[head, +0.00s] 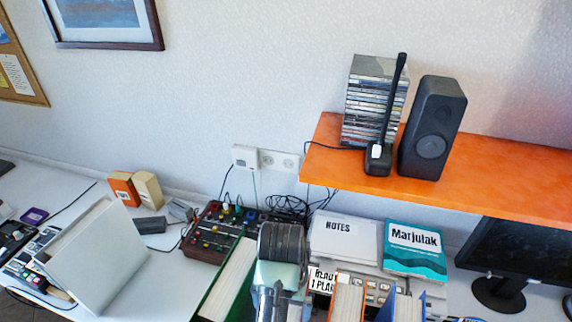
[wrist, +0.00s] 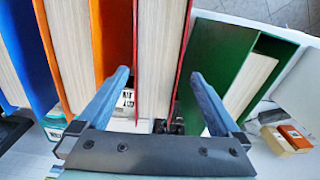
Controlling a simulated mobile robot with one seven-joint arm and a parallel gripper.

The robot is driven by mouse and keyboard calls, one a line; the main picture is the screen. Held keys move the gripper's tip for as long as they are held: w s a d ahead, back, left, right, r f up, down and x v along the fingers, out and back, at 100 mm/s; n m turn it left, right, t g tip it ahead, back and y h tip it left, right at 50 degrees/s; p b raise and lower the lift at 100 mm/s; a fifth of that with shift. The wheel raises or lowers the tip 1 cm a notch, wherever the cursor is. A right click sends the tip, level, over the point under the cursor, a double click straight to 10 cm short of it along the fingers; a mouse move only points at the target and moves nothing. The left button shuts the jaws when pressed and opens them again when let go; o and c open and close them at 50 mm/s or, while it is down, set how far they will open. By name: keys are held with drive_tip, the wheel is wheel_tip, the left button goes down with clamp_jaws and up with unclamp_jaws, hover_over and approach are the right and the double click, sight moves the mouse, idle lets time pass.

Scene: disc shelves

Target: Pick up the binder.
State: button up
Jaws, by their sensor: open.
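Several upright binders fill the wrist view: a blue one (wrist: 32,50), an orange one (wrist: 112,40), a red-covered one with pale pages (wrist: 158,55) and a green one (wrist: 222,60). My gripper (wrist: 160,76) is open, with one blue finger on each side of the red binder. Whether the fingers touch it is unclear. In the head view, my arm covers the red binder; the green binder (head: 230,282) stands left of my arm, and the orange (head: 346,298) and blue (head: 402,308) ones stand right of it. Which binder is meant is not shown.
A large pale binder-like box (head: 100,255) leans on the desk at left. A mixer box with knobs (head: 210,235) stands behind the green binder. A NOTES box (head: 345,245) and teal book (head: 415,255) lie behind the binders. An orange shelf (head: 500,180) overhangs at right.

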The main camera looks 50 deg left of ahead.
wheel_tip(320, 180, down, 9)
drive_tip(key=p, duration=0.2)
drive_tip(key=shift+w+f, duration=0.15)
drive_tip(key=shift+w, duration=0.1)
drive_tip(key=shift+d, duration=0.1)
clamp_jaws()
idle(0.4)
